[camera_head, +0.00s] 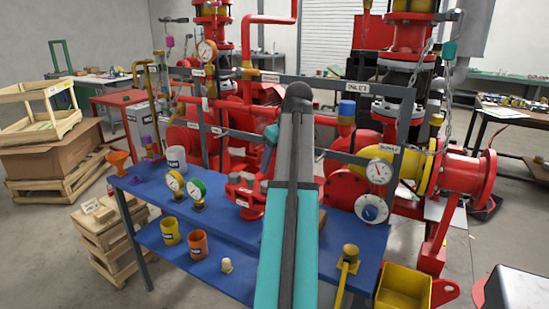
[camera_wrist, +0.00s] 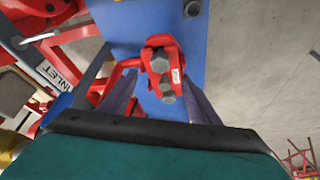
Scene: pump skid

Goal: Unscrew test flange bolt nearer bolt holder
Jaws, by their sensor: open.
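The red test flange (camera_wrist: 158,44) is in the middle of the wrist view, above the blue bench. Two grey hex bolt heads show on it, an upper one (camera_wrist: 160,64) and a lower one (camera_wrist: 167,88). My gripper (camera_wrist: 160,76) is open, with one finger on each side of the flange; I cannot tell any contact. In the head view the red flange assembly (camera_head: 245,190) is partly hidden by my arm, which also hides my gripper.
The blue bench (camera_head: 225,228) carries gauges (camera_head: 197,189), a white cup (camera_head: 176,159) and an orange funnel (camera_head: 118,160). Yellow (camera_head: 170,231) and orange (camera_head: 198,244) cups stand on the lower shelf. Red piping and a grey frame (camera_head: 330,85) rise behind. A yellow bin (camera_head: 402,290) is at front right.

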